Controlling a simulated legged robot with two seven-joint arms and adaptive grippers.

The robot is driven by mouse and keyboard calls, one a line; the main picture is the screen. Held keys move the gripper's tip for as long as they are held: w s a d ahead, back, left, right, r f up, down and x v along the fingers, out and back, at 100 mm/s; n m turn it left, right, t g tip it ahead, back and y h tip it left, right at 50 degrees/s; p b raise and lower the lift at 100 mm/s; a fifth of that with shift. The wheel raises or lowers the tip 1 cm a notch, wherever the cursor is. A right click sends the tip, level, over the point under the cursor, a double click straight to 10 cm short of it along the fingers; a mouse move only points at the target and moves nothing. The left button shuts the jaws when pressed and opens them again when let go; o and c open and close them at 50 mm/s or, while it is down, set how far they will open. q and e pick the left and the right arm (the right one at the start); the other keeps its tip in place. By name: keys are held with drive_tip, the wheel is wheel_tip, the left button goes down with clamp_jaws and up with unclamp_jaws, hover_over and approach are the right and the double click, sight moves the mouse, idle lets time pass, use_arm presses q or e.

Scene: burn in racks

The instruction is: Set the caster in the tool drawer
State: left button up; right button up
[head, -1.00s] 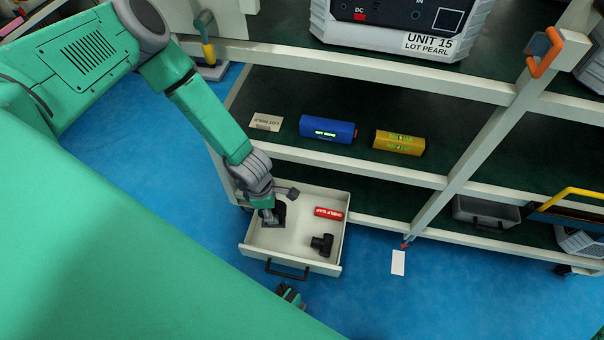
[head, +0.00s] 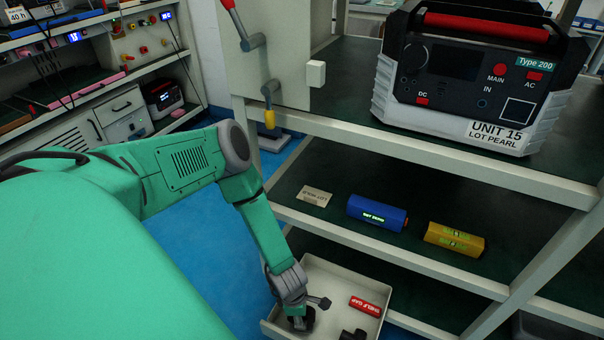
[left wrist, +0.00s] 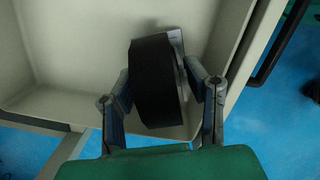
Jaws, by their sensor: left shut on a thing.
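The caster (left wrist: 155,80) shows in the left wrist view as a black wheel with a grey metal plate at its side. My left gripper (left wrist: 168,100) is shut on it, one finger on each side. The tool drawer (head: 336,289) is open and pale, low under the shelves. In the head view, my left gripper (head: 299,312) reaches down inside the drawer at its left side, with the dark caster (head: 304,322) partly hidden below it. I cannot tell whether the caster touches the drawer floor. My right gripper is out of view.
A red cylinder (head: 364,306) and a black fitting (head: 352,335) lie in the drawer's right part. A blue block (head: 377,213), a yellow block (head: 454,239) and a label card (head: 314,197) lie on the shelf above. A power unit (head: 470,80) stands on the top shelf.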

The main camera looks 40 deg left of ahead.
use_arm(q)
drive_tip(key=shift+a+f, duration=0.1)
drive_tip(key=shift+f, duration=0.55)
drive_tip(key=shift+a, duration=0.25)
drive_tip(key=o, duration=1.4)
drive_tip(key=shift+a, duration=0.1)
drive_tip(key=shift+d+r, duration=0.2)
drive_tip(key=shift+d, duration=0.1)
drive_tip(key=r+p, duration=0.1)
drive_tip(key=r, duration=0.2)
drive_tip(key=a+r+p, duration=0.1)
drive_tip(key=r+p, duration=0.1)
drive_tip(key=r, duration=0.2)
drive_tip(key=s+r+p, duration=0.1)
drive_tip(key=r, duration=0.3)
drive_tip(key=shift+a+p, duration=0.25)
drive_tip(key=shift+p, duration=0.05)
drive_tip(key=shift+s+r, duration=0.1)
drive_tip(key=shift+r, duration=0.2)
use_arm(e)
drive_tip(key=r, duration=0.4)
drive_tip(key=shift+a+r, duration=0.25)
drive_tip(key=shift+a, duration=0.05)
use_arm(q)
drive_tip(key=shift+a, duration=0.1)
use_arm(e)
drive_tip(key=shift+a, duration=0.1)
